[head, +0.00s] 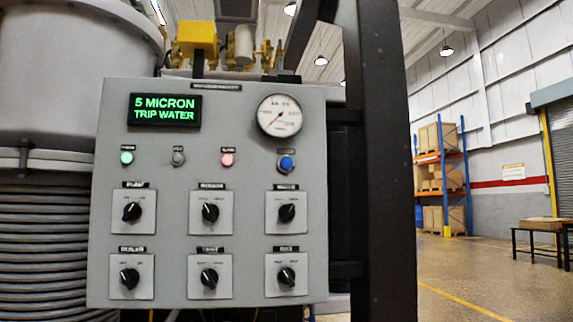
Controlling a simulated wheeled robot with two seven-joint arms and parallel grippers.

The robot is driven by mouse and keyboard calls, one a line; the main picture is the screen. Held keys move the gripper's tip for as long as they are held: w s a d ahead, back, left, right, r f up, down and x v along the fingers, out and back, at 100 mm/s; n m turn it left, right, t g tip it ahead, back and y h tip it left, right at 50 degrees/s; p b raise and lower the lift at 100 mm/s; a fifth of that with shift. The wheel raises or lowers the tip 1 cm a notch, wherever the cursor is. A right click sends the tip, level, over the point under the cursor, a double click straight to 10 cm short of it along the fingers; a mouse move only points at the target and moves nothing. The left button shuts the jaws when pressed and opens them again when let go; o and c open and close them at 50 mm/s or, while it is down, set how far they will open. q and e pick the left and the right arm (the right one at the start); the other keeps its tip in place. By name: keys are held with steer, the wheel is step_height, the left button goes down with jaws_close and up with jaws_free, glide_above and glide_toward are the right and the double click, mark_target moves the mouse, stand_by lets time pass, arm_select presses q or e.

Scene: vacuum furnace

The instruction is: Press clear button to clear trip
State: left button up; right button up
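A grey control panel (245,155) fills the middle of the head view. Its display (165,109) reads "5 MICRON TRIP WATER" in green. Below is a row with a green light (127,158), a dark grey one (178,157), a red-pink light (227,159) and a blue button (287,163) in a metal ring at the right. The small labels above them are too blurred to read, so I cannot confirm which is the clear button. Neither of my grippers is in view.
Several black rotary knobs (210,212) sit in two rows below. A round gauge (281,115) is at the upper right. A dark upright post (386,160) stands right of the panel. A ribbed grey vessel (50,230) is at left. Open floor (465,290) lies at right.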

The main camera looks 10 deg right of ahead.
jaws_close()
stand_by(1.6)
